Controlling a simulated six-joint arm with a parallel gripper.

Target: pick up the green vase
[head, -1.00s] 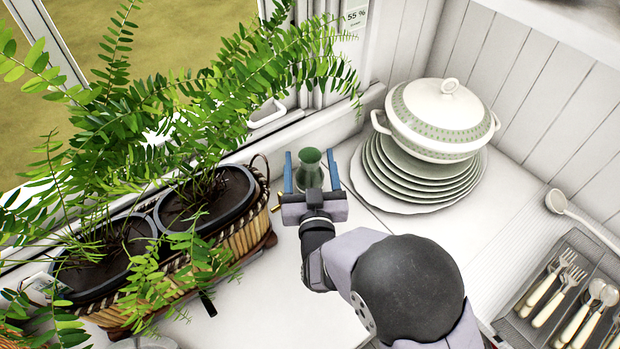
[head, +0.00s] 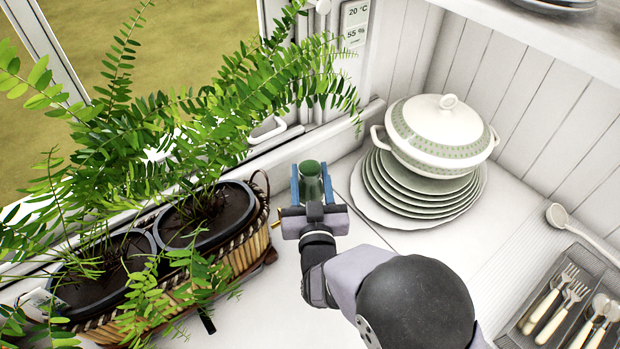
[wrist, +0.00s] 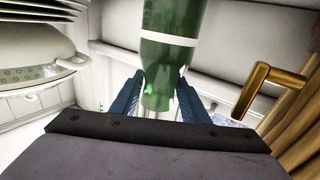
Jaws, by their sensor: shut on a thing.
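The green vase (head: 311,182) stands upright between the two blue fingers of my gripper (head: 311,176), just left of the stack of plates in the head view. The fingers press on it from both sides. In the wrist view, where the scene appears upside down, the green vase (wrist: 165,75) shows a pale band, and its far end is cut off by the top edge. The fingers of my gripper (wrist: 152,92) lie on either side of it. I cannot tell whether its base touches the white counter.
A wicker planter (head: 242,258) with ferns stands close on the left, its fronds reaching over the area. A stack of plates (head: 378,213) under a white lidded tureen (head: 440,148) stands close on the right. A cutlery tray (head: 535,318) lies at lower right. The window wall is behind.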

